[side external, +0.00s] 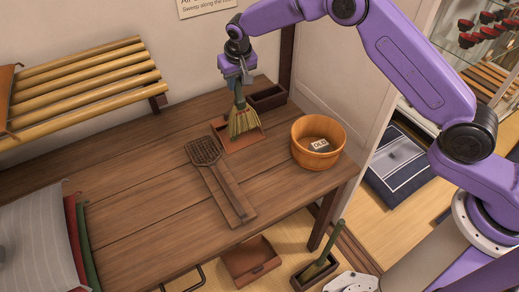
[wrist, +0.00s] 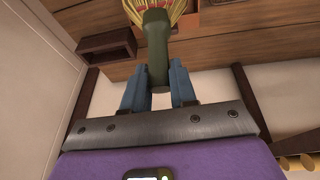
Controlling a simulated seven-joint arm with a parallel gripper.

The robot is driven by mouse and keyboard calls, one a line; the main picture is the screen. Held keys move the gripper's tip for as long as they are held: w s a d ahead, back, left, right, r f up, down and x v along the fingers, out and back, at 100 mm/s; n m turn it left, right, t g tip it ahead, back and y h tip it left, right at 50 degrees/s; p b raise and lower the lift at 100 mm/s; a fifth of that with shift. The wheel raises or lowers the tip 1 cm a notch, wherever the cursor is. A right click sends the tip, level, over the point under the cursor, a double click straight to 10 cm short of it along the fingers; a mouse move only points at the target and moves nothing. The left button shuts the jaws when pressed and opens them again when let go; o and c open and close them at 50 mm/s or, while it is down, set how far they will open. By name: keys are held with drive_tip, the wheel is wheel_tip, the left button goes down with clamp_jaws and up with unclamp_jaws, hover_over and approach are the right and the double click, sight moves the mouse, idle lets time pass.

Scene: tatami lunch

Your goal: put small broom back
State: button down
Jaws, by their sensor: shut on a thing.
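The small broom (side external: 243,122) has a green handle and straw-coloured bristles. My gripper (side external: 238,80) is shut on its handle and holds it upright, bristles down. In the side external view the bristles overlap a reddish-brown tray (side external: 227,139) on the table; I cannot tell whether they touch it. In the wrist view the green broom handle (wrist: 157,50) stands between my blue fingers (wrist: 158,88), with the bristles at the top edge. A small dark wooden box (side external: 267,97) stands just right of and behind the broom; the dark box (wrist: 106,45) also shows in the wrist view.
A wooden bucket (side external: 318,150) with a label stands at the table's right. A woven paddle-like tool (side external: 207,153) lies on a board in the middle. Bamboo slats (side external: 90,80) are at the back left.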

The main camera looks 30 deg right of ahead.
drive_tip(key=w+d+r+t, duration=0.1)
drive_tip(key=w+d+r, duration=0.1)
drive_tip(key=w+d, duration=0.45)
drive_tip(key=w+d+r+t, duration=0.15)
drive_tip(key=w+d, duration=0.25)
drive_tip(key=d, duration=0.6)
wheel_tip(320, 180, down, 9)
drive_tip(key=shift+s+d, duration=0.15)
drive_tip(key=shift+s, duration=0.05)
drive_tip(key=c, duration=0.8)
unclamp_jaws()
